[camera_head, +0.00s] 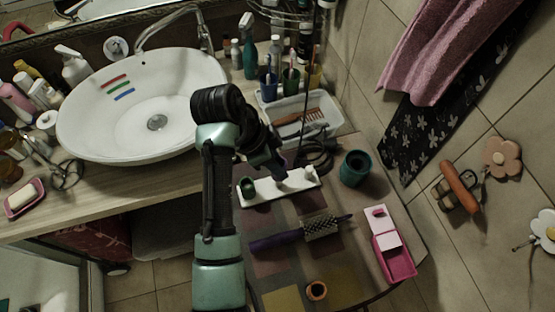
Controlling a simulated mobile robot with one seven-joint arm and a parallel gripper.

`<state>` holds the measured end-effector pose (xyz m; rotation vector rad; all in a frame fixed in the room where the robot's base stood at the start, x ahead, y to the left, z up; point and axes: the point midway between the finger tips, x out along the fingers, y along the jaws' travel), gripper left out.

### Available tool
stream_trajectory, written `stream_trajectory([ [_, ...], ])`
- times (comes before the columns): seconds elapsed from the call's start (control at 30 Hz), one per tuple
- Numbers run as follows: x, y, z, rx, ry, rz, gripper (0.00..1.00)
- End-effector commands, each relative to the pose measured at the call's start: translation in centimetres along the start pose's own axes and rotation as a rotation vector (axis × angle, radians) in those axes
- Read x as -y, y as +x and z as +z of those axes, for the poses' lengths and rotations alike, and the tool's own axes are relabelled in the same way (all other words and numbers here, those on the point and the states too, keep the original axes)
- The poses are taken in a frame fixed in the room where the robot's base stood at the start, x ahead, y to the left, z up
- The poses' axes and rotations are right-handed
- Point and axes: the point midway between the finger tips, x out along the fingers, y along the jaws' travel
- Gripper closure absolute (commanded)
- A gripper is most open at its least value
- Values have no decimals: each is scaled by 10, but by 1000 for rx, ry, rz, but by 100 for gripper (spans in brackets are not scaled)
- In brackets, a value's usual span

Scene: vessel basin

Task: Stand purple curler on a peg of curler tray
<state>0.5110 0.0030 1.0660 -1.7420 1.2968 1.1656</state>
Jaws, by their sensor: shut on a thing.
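The curler tray (262,194) is a white strip on the counter in the middle of the head view. A dark green curler (247,188) stands at its left end, and short white pegs show at its middle and right end. My gripper (276,166) is just above and behind the tray's middle, pointing down. It is shut on the purple curler (282,161), which shows only as a small dark purple patch at the fingers. My arm and gripper hide most of it, so its tilt and its exact gap to the peg cannot be told.
A purple hairbrush (295,233) lies in front of the tray. A pink box (397,262) lies at right. A white basket (338,118) is behind, the basin (85,125) left.

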Motion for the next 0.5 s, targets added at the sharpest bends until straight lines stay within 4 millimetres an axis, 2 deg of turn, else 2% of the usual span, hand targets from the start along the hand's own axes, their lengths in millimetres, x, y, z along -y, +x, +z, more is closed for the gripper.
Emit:
stream_trajectory([
  [0.5,0,5,2,0,0,0,100],
])
